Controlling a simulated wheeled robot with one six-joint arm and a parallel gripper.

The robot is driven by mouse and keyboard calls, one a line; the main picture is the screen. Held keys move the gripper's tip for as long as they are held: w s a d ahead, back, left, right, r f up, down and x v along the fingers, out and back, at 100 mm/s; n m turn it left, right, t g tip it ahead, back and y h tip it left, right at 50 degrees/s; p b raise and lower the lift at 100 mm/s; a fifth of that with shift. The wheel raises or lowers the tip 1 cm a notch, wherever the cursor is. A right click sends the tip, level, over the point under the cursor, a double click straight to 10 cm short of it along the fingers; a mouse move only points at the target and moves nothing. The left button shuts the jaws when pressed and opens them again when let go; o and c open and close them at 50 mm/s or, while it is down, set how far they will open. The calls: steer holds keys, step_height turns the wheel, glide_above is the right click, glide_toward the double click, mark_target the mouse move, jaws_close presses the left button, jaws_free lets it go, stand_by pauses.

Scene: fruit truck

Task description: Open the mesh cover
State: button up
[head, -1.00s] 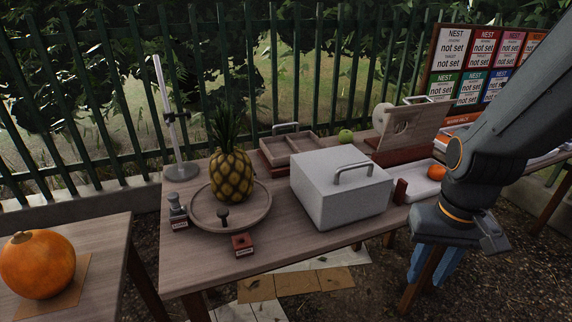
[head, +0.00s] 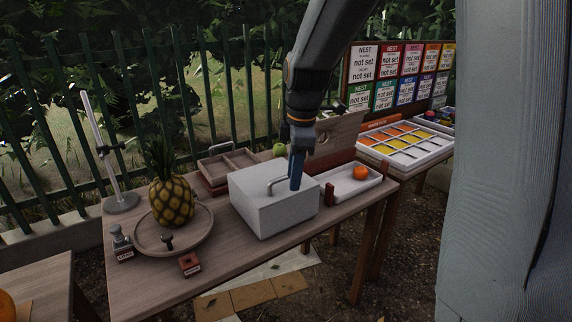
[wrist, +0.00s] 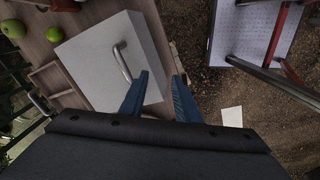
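The cover is a pale grey box (head: 262,212) with a metal handle (head: 277,184) on top, standing closed on the wooden table; I cannot make out any mesh in it. In the wrist view the box (wrist: 95,75) and its handle (wrist: 122,62) lie ahead and left of the fingers. My gripper (head: 296,172) points down at the box's right part, close to the handle. Its blue fingers are apart with nothing between them in the wrist view (wrist: 161,76). The left finger overlaps the box; the right one appears beyond its edge. The handle is outside the fingers.
A pineapple (head: 172,200) stands on a round tray (head: 150,238) at left. A wooden divided tray (head: 226,160) and a green apple (head: 279,149) are behind the box. A white tray (head: 345,193) with an orange fruit (head: 360,173) is at right, beside an upright board (head: 345,133).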

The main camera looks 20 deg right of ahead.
mark_target(286, 178)
steer(key=w+r+n+p, duration=0.1)
steer(key=w+r+n, duration=0.4)
steer(key=n, duration=0.1)
steer(key=f, duration=0.2)
steer(key=w+f+p, duration=0.1)
steer(key=f, duration=0.4)
steer(key=shift+w+f+p, duration=0.35)
steer(key=shift+f, duration=0.05)
jaws_close()
